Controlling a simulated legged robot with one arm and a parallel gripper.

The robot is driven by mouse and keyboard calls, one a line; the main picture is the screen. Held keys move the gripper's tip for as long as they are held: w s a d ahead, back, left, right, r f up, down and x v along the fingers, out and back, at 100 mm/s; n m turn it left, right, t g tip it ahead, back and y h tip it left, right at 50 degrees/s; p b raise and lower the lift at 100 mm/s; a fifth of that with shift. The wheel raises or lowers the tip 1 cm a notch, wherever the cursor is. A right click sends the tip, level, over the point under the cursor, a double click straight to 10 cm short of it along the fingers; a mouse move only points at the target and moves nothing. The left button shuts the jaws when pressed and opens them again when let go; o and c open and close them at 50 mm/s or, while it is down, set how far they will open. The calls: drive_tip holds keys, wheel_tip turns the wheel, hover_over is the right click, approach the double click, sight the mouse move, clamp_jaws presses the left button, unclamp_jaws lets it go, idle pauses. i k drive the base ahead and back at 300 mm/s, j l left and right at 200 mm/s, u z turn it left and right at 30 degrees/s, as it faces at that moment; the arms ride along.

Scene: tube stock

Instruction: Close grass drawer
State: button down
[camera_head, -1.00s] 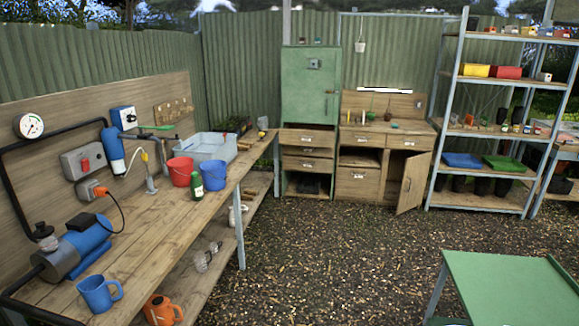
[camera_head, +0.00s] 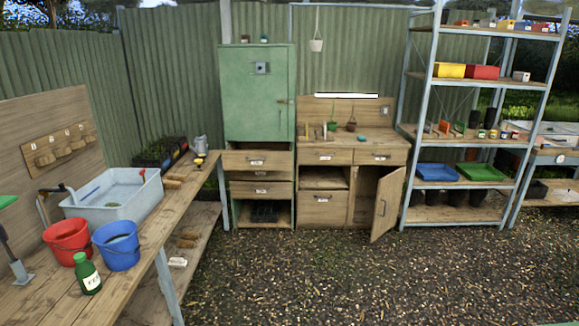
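A wooden drawer stack stands under a green cabinet (camera_head: 255,95) at the back. Its top drawer (camera_head: 257,161) juts forward of the drawers below, with a gap above its front, so it looks pulled out. A middle drawer (camera_head: 260,175) and a lower drawer (camera_head: 262,190) look flush. The bench to the right has two upper drawers, left (camera_head: 325,157) and right (camera_head: 381,157), which look shut, and a larger lower drawer (camera_head: 323,207). The drawers' small labels are too small to read, so I cannot tell which is the grass drawer. My gripper is not in view.
A workbench (camera_head: 150,240) at left holds a red bucket (camera_head: 67,246), blue bucket (camera_head: 118,252), green bottle (camera_head: 88,275) and grey basin (camera_head: 105,210). A cupboard door (camera_head: 386,205) hangs open. A metal shelf (camera_head: 475,84) stands right. The gravel floor (camera_head: 330,275) is clear.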

sight(240, 154)
drive_tip(key=i+u, duration=0.2)
drive_tip(key=i, duration=0.4)
drive_tip(key=i+u, duration=0.15)
drive_tip(key=i, duration=0.45)
drive_tip(key=i+l+u, duration=0.2)
drive_tip(key=i, duration=0.4)
drive_tip(key=i+u, duration=0.2)
drive_tip(key=i, duration=1.65)
drive_tip(key=i+l+u, duration=0.15)
drive_tip(key=i+u, duration=0.15)
drive_tip(key=i, duration=0.55)
